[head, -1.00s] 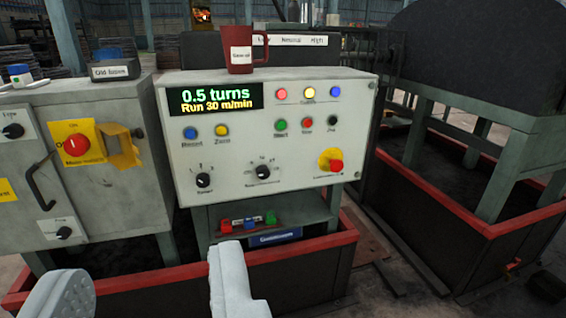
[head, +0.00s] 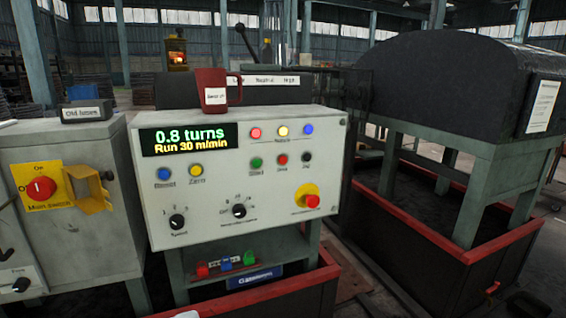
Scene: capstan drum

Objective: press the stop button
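A pale grey control panel (head: 150,228) fills the middle of the view. Its display (head: 188,139) reads "0.8 turns" and "Run 30 m/min". Below the row of lamps is a row of small buttons: a green one (head: 256,163) that seems to read "Start", a small red one (head: 282,159) whose label is blurred, probably the stop button, and a black one (head: 306,157). A red mushroom button (head: 312,201) on a yellow base sits at the panel's lower right. My gripper is out of the picture, and nothing covers the buttons.
A red mug (head: 212,93) stands on top of the panel. Left is a grey cabinet with a red rotary switch (head: 40,189) and a yellow bracket (head: 90,189). Small coloured items lie on a shelf (head: 282,262) below. A dark covered machine (head: 455,90) stands right. Space before the buttons looks clear.

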